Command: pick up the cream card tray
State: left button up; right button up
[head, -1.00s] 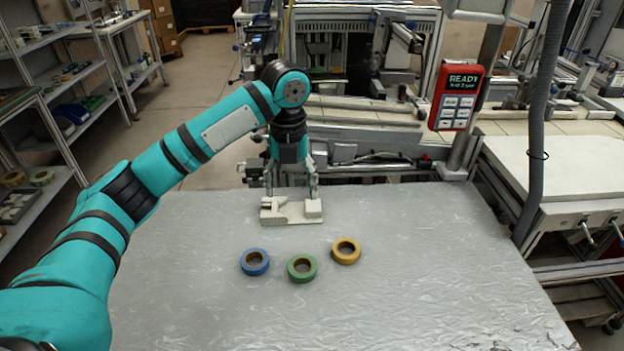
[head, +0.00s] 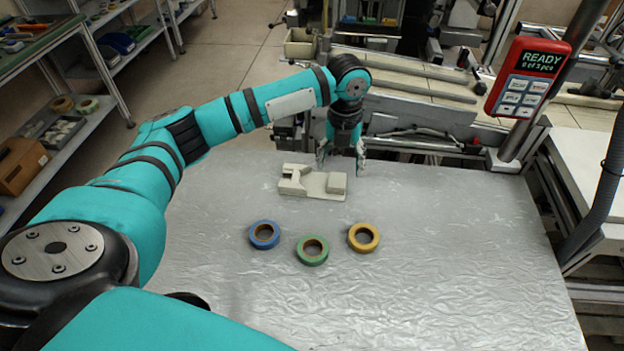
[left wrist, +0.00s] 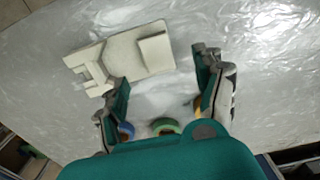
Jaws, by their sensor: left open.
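The cream card tray (head: 312,184) lies flat on the silver-covered table near its far edge, with a raised block at its right end and a notched holder at its left. It also shows in the left wrist view (left wrist: 118,62), up and left of the fingers. My left gripper (head: 341,165) is open and points down at the far right side of the tray. In the left wrist view its fingers (left wrist: 163,75) are wide apart with nothing held; the left one overlaps the tray's near edge. I cannot tell whether it touches. My right gripper is out of view.
A blue tape reel (head: 264,235), a green one (head: 312,251) and a yellow one (head: 364,238) lie on the table (head: 450,260) in front of the tray. A red keypad box (head: 528,77) stands on a post at the right. The table's right half is clear.

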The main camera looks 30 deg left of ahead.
aim_at(337, 180)
pick_arm(q)
jog(key=shift+w+a+f+p, duration=0.15)
jog(key=shift+f+p, duration=0.15)
jog(key=shift+f, duration=1.45)
jog(key=shift+w+a+f+p, duration=0.15)
jog(key=shift+f+p, duration=0.1)
jog(key=shift+f, duration=1.45)
jog(key=shift+s, duration=0.15)
jog(key=shift+c, duration=0.4)
jog(key=c, duration=1.2)
jog(key=shift+r, duration=0.1)
jog(key=shift+c, duration=0.2)
